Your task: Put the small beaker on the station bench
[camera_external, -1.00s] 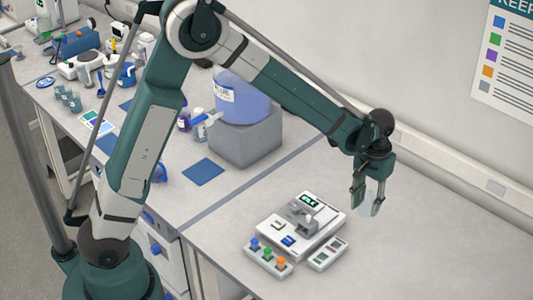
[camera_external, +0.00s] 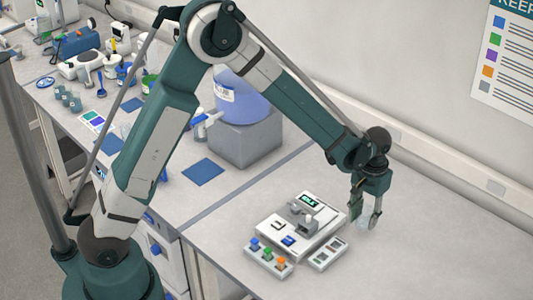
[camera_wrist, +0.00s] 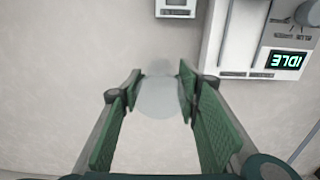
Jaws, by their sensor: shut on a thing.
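The small beaker (camera_wrist: 160,97) is clear and pale. In the wrist view it sits between the two green finger pads. My gripper (camera_external: 364,218) is shut on it, above the bare bench top right of the white instrument. In the external view the beaker (camera_external: 366,219) is faint between the fingers, its base low and close to the bench. I cannot tell whether it touches. The station bench (camera_external: 420,260) is the light grey top under it.
A white instrument (camera_external: 300,225) with a lit display stands left of my gripper. A button box (camera_external: 268,258) and a small slotted block (camera_external: 328,254) lie in front of it. A blue carboy (camera_external: 243,98) stands on a grey block further back. The bench to the right is clear.

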